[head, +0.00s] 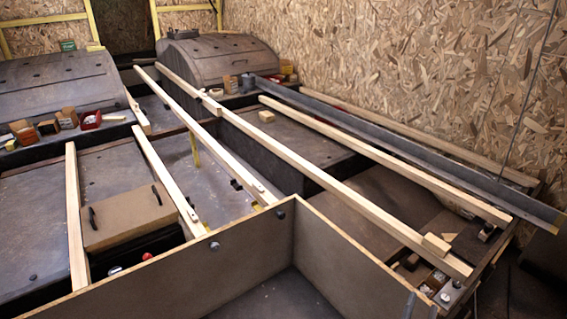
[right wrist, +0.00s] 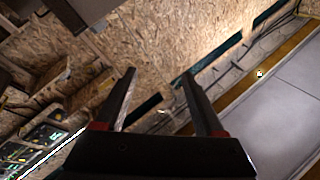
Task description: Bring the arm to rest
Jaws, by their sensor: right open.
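My right gripper shows in the right wrist view (right wrist: 158,76), with its two dark fingers apart and nothing between them. Behind the fingers are chipboard wall and blurred floor, and no object touches them. In the head view, only what look like its dark fingertips (head: 421,308) show at the bottom edge, right of centre, in front of the box-like panels. The rest of that arm is out of the frame. My left gripper is not in view.
Long wooden battens (head: 330,180) span the dark frame. A grey metal beam (head: 420,155) lies along the right side. Brown panels (head: 340,262) stand upright in front. Wheel arches (head: 222,58) and small boxes stand at the back, by a chipboard wall (head: 400,50).

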